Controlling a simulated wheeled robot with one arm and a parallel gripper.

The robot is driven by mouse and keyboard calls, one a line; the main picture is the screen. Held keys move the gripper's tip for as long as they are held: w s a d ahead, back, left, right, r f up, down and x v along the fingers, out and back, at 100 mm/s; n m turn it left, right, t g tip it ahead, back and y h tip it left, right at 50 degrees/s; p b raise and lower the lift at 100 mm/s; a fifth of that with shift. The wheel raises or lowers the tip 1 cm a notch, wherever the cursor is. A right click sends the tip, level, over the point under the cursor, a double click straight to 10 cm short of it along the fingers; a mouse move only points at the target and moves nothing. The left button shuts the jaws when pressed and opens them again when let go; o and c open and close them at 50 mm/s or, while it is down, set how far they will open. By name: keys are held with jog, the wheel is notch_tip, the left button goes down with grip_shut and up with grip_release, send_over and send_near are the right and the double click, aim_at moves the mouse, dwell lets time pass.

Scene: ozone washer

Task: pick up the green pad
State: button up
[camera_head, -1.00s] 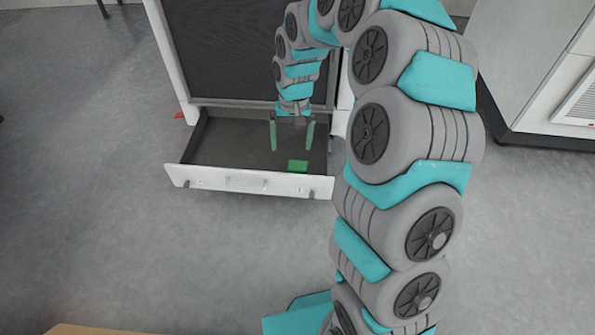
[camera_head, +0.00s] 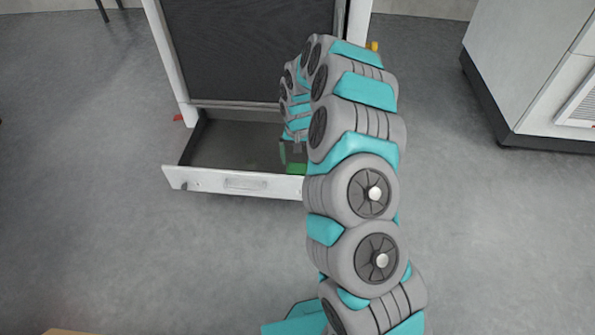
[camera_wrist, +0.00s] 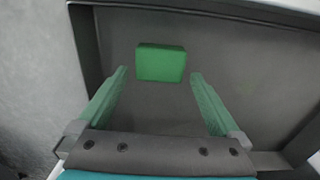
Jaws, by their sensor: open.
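The green pad (camera_wrist: 161,63) lies flat on the floor of the open drawer (camera_head: 230,147). In the wrist view it sits just beyond my fingertips, roughly midway between them. In the head view the pad (camera_head: 296,169) shows near the drawer's front, at the right, partly hidden by my arm. My gripper (camera_wrist: 160,75) is open, with its two green fingers spread on either side and nothing between them. In the head view my gripper (camera_head: 291,152) is down at the drawer, and only one finger shows clearly.
The drawer's white front panel (camera_head: 235,183) stands near the pad. The drawer's side wall (camera_wrist: 87,45) shows left in the wrist view. A dark-panelled cabinet (camera_head: 250,50) rises behind the drawer. A white cabinet (camera_head: 525,70) stands at right.

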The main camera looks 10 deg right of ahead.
aim_at(298, 167)
jog(key=f, duration=0.4)
jog(key=shift+s+f, duration=0.2)
jog(key=shift+f, duration=0.05)
jog(key=shift+r, duration=0.1)
jog(key=c, duration=1.2)
jog(key=shift+r, duration=0.1)
notch_tip(298, 167, up, 10)
jog(key=shift+f, duration=0.1)
